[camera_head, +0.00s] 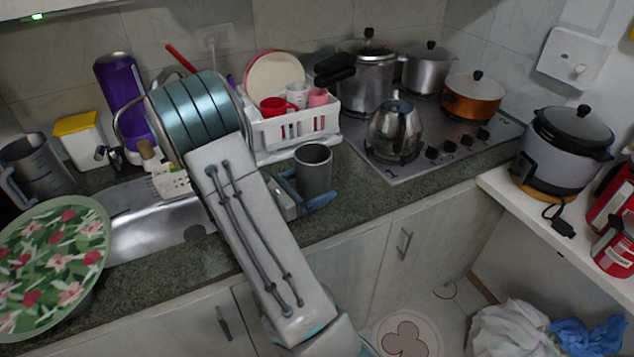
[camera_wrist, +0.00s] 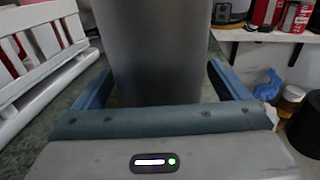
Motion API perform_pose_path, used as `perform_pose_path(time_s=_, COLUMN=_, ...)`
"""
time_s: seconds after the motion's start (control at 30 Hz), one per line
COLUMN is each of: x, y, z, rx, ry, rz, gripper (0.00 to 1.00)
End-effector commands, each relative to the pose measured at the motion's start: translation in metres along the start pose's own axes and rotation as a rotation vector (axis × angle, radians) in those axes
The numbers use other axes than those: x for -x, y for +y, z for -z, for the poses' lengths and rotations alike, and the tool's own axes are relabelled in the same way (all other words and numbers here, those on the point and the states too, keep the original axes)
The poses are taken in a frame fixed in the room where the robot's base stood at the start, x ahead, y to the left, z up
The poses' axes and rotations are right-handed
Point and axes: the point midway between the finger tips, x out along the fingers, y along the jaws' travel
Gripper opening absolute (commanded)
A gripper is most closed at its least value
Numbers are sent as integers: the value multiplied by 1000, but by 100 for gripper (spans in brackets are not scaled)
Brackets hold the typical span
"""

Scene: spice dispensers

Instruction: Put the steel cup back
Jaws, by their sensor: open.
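In the wrist view my gripper (camera_wrist: 160,92) has a finger left and right of the cup, with a visible gap at the right. The cup's lower part is partly hidden by the fingers in the head view.
The white dish rack (camera_head: 297,130) with cups and a plate is close behind and left of the cup. A kettle (camera_head: 395,132) and pots stand on the stove to the right. The sink (camera_head: 150,225) lies left of my arm. The counter's front edge is close.

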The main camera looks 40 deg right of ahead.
Motion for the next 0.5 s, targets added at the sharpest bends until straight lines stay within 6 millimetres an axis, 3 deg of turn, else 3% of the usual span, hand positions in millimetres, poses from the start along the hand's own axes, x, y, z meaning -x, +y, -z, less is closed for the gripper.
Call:
perform_pose_path(time_s=0.3, x=70, y=1, z=2, rx=-1, ry=2, rz=-6, gripper=94)
perform_pose_path(time_s=0.5, x=96, y=0, z=1, rx=-1, ry=1, rz=-3, gripper=94)
